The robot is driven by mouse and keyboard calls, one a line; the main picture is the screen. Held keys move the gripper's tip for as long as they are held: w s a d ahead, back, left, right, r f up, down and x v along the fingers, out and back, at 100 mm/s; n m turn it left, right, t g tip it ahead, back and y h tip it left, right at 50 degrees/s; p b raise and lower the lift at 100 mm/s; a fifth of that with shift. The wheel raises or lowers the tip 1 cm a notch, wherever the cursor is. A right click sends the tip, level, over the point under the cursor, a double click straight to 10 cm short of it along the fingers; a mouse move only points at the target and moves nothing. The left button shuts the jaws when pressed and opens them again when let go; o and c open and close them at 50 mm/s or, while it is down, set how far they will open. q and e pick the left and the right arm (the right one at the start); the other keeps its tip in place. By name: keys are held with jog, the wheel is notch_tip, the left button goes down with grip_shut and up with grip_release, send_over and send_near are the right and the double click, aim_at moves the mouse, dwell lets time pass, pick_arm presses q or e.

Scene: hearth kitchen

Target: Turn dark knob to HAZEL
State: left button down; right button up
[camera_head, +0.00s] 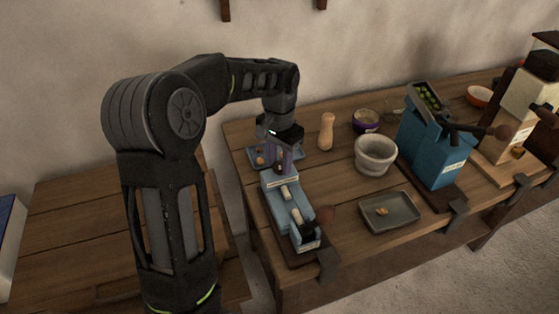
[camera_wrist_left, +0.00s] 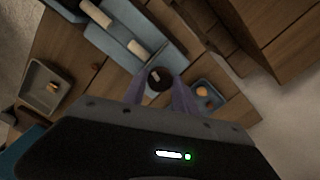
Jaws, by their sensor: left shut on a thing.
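A light-blue device (camera_head: 281,205) with pale rollers stands on the wooden table, its body also showing in the left wrist view (camera_wrist_left: 170,54). A round dark knob (camera_wrist_left: 159,79) with a small pale mark sits at one end of the device. My left gripper (camera_head: 281,168) reaches down over that far end. In the left wrist view its two purple-grey fingers (camera_wrist_left: 160,92) are on either side of the knob, shut on it. The gripper hides the knob in the head view. I cannot read any lettering around the knob. My right gripper is not in view.
A small blue tray (camera_head: 293,153) lies behind the device. A wooden pestle (camera_head: 326,132), stone mortar (camera_head: 376,155) and grey tray (camera_head: 404,221) are to its right. A blue grinder (camera_head: 431,150) and a cream machine (camera_head: 508,125) stand further right. A bare wooden table (camera_head: 75,225) is at left.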

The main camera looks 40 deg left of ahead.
aim_at(279, 165)
pick_arm(q)
jog(key=n, duration=1.2)
jog(key=shift+p, duration=0.3)
jog(key=c, duration=1)
grip_release()
jog(key=shift+o, duration=0.2)
jog(key=shift+r, duration=3.95)
